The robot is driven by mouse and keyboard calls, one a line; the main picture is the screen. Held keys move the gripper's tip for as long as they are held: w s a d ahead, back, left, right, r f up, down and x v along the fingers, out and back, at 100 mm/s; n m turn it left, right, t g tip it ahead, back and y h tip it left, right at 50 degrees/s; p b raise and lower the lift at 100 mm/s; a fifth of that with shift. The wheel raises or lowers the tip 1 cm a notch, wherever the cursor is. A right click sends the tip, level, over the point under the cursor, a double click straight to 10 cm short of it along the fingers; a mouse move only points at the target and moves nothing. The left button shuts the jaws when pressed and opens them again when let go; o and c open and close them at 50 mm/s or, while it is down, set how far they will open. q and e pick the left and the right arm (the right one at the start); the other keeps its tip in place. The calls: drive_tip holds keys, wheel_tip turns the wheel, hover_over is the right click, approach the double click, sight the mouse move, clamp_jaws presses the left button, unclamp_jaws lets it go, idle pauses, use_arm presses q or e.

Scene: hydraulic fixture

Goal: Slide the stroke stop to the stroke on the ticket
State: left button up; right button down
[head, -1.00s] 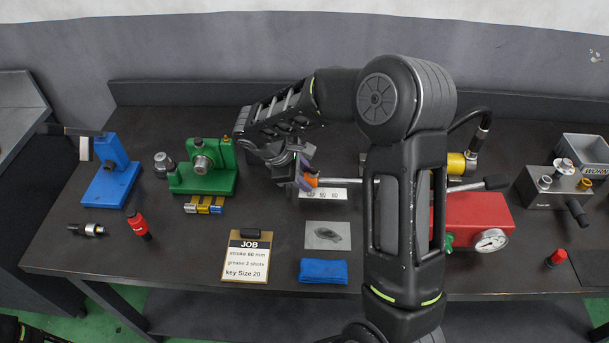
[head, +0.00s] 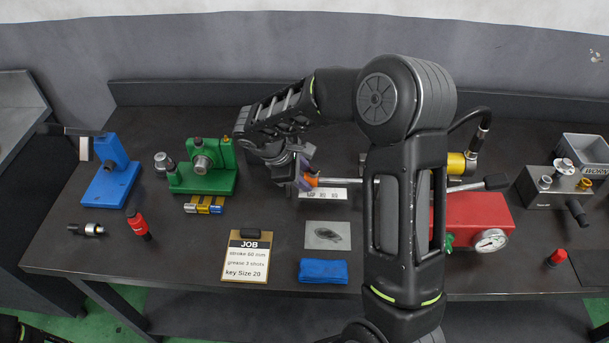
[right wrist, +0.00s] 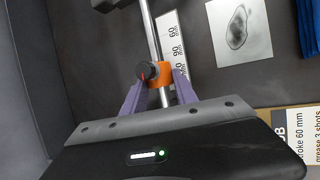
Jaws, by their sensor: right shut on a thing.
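The orange stroke stop (right wrist: 179,75) sits around a steel rod (right wrist: 151,30), with a black knob (right wrist: 148,70) bearing a red mark on its side. My right gripper (right wrist: 160,84) has its purple fingers shut on the stop, one on each side. In the head view the stop (head: 312,181) is at the left end of the white scale (head: 334,194). In the right wrist view the scale's 60 mark is well away from the stop, farther along the rod. The job ticket (head: 246,257) reads stroke 60 mm.
My right arm hides part of the rod and the bench centre. A red pump with a gauge (head: 490,240) and a yellow cylinder (head: 457,164) are right of it. A green fixture (head: 205,178) stands left. A grey picture card (head: 327,235) and blue cloth (head: 323,271) lie in front.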

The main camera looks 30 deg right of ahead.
sight(324, 179)
idle(0.3)
drive_tip(key=s+d, duration=0.1)
drive_tip(key=d, duration=0.1)
drive_tip(key=s+d+b, duration=0.1)
drive_tip(key=shift+s+d, duration=0.35)
drive_tip(key=shift+s, duration=0.05)
drive_tip(key=c, duration=1.2)
unclamp_jaws()
drive_tip(key=shift+c, duration=0.2)
drive_tip(key=shift+a+r, duration=0.1)
drive_tip(key=b+v, duration=0.1)
drive_tip(key=v, duration=0.6)
drive_tip(key=shift+a+r, duration=0.2)
drive_tip(key=shift+r, duration=0.1)
drive_tip(key=shift+f, duration=0.1)
